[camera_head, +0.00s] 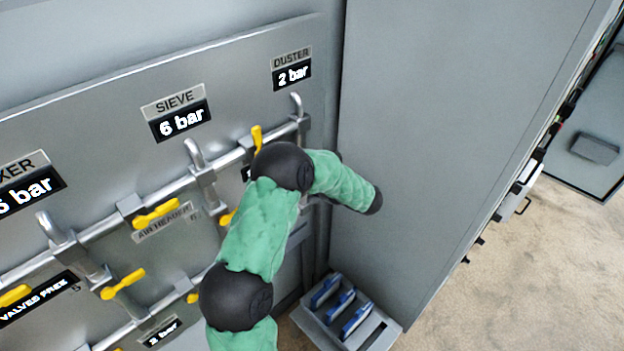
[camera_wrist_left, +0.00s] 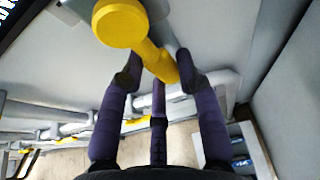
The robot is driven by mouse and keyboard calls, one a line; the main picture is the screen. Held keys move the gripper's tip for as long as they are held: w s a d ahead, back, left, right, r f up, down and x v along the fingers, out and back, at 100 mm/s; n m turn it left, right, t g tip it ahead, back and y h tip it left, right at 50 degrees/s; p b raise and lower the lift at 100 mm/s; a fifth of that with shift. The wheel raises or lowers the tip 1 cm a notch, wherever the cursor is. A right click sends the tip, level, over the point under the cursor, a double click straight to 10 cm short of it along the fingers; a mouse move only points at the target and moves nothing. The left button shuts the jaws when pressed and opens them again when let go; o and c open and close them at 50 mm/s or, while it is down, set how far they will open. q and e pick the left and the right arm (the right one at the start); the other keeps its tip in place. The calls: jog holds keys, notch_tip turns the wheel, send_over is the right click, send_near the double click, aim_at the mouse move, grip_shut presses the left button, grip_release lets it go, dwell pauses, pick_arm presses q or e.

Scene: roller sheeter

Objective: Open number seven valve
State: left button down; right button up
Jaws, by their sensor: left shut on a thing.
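In the left wrist view a yellow valve handle (camera_wrist_left: 160,62) with a round end runs between the two dark fingers of my left gripper (camera_wrist_left: 158,70). The gripper is shut on the handle. In the head view this gripper is hidden behind my green-sleeved arm, which reaches across the right part of the panel. No number seven can be read; a dark label (camera_head: 246,173) there is mostly covered by my arm. An upright yellow handle (camera_head: 257,138) shows just above the arm, below the DUSTER 2 bar sign (camera_head: 292,68). My right gripper is not in view.
The grey panel (camera_head: 100,95) carries pipes and several other yellow valve handles, such as one under the SIEVE sign (camera_head: 177,112) side. A tall grey cabinet (camera_head: 430,130) stands close on the right. A tray (camera_head: 378,335) with blue items sits below.

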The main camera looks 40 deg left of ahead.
pick_arm(q)
jog(key=shift+f, duration=0.1)
jog(key=c, duration=1.1)
grip_release()
jog(key=shift+c, duration=0.2)
jog(key=v, duration=1.2)
